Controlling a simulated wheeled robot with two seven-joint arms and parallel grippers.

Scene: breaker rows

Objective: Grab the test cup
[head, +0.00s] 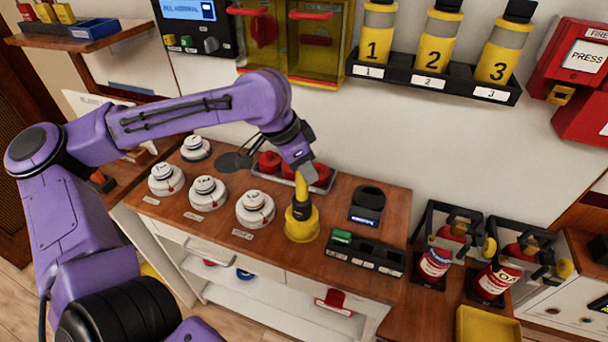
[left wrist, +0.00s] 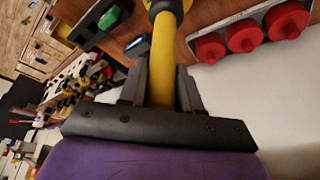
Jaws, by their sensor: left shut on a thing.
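The yellow test cup (head: 302,224) stands upright on the wooden counter, right of the white round detectors, with a yellow stem rising from its top. My left gripper (head: 301,170) comes down from above and is shut on that stem. In the left wrist view the yellow stem (left wrist: 162,70) runs between the two dark fingers of my left gripper (left wrist: 161,82). The cup's body is mostly cut off at the top edge there. From the head view I cannot tell whether the cup's base touches the counter. My right gripper is not in view.
Several white detectors (head: 255,208) stand left of the cup. Red round parts (head: 270,162) lie in a tray behind it. A black stand (head: 367,203) and a black slotted tray (head: 364,254) with a green piece are to the right. Extinguishers (head: 436,262) stand further right.

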